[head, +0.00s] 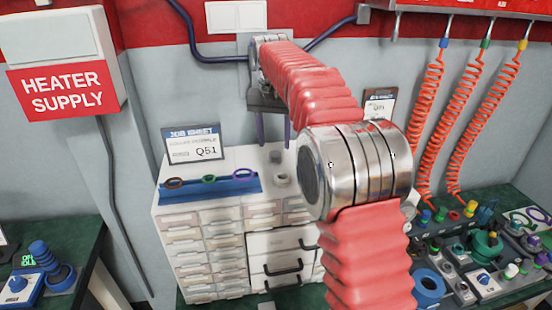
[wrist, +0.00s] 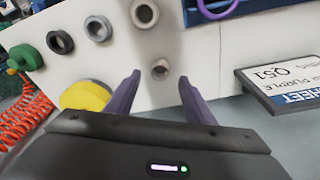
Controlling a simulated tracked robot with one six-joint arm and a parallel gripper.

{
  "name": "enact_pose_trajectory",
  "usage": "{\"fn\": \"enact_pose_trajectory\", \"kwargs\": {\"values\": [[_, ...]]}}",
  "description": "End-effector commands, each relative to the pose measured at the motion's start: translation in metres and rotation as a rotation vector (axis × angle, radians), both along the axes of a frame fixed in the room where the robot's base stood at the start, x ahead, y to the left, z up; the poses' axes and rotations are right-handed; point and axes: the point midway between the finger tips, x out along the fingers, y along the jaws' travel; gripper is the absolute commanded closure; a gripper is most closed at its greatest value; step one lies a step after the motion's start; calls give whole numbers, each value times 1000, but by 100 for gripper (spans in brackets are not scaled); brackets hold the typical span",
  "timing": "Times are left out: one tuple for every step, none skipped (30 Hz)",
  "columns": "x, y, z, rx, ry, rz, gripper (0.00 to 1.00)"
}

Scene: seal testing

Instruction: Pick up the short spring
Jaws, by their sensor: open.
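A small pale grey ring-like piece (wrist: 160,69), which looks like the short spring, stands on the white cabinet top. It also shows in the head view (head: 276,156); its coils are too small to make out. A taller pale grey hollow piece (wrist: 145,13) stands close by, nearer the cabinet's front; it shows in the head view too (head: 281,179). My gripper (wrist: 159,79) is open and empty, with its purple fingers pointing toward the small piece. The piece appears between the fingertips in the wrist view. In the head view my gripper (head: 273,138) hangs above the cabinet's back part.
A blue holder (head: 215,189) with several coloured rings and a job sheet marked Q51 (head: 194,145) stand left on the cabinet. In the wrist view, a grey ring (wrist: 98,28), a dark ring (wrist: 60,42) and a yellow disc (wrist: 85,97) lie to the left.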

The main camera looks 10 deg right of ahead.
Motion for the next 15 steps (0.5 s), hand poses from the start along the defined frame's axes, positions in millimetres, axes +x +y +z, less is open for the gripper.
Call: {"fn": "enact_pose_trajectory", "kwargs": {"values": [[1,0,-3,-1,1,0,51],[1,-1,-6,0,2,0,51],[2,-1,-10,-1,4,0,51],[2,-1,-14,0,4,0,51],[3,-1,-18,0,4,0,51],[4,-2,-23,0,4,0,51],[5,-2,-27,0,4,0,51],[6,-3,-31,0,4,0,51],[7,-3,-36,0,4,0,51],[7,-3,-40,0,4,0,51],[8,-3,-43,-1,4,0,51],[8,-3,-46,0,3,0,51],[9,-3,-48,0,2,0,51],[9,-4,-49,0,2,0,51],[9,-4,-50,-1,1,0,51]]}}
